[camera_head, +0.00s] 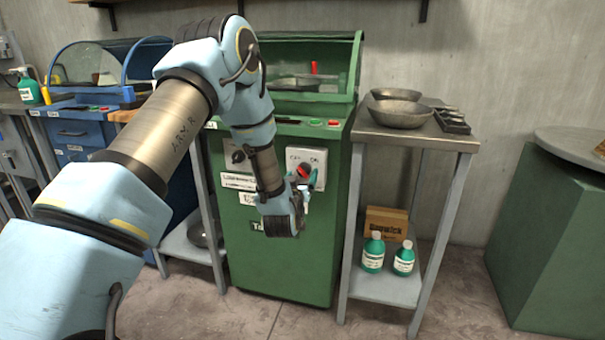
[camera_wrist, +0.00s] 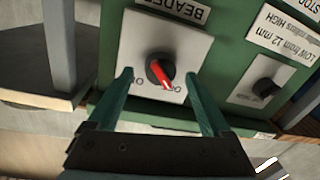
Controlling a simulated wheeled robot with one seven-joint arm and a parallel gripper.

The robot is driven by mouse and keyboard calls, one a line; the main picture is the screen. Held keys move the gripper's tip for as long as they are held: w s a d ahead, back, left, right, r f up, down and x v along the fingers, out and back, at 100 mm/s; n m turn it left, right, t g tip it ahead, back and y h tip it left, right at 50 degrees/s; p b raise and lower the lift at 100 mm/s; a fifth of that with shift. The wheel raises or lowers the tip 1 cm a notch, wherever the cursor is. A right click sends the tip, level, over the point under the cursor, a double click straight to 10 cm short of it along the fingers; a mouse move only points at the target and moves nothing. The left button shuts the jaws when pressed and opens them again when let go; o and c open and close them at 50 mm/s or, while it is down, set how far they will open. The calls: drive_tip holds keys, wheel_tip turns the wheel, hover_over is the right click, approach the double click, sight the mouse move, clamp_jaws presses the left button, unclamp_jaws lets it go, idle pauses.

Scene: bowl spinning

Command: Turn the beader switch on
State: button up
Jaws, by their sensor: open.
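The beader switch is a red knob on a black base (camera_wrist: 158,72), set in a pale square plate (camera_wrist: 150,45) on the green machine. In the wrist view the plate is upside down under a "BEADER" label. The red pointer aims at the lower right, near the partly covered OFF label; ON is at the lower left. In the head view the red knob (camera_head: 303,171) shows just above my gripper (camera_head: 301,192). In the wrist view my gripper (camera_wrist: 159,76) is open, one finger on each side of the knob, with visible gaps; contact is not seen.
A second black knob (camera_wrist: 266,87) sits on another plate beside the beader plate. A metal side table (camera_head: 440,139) with bowls (camera_head: 400,114) stands close to the machine's right; its leg borders the wrist view. A blue machine (camera_head: 85,130) is at the left. Floor in front is clear.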

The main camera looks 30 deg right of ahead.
drive_tip(key=shift+x, duration=0.9)
clamp_jaws()
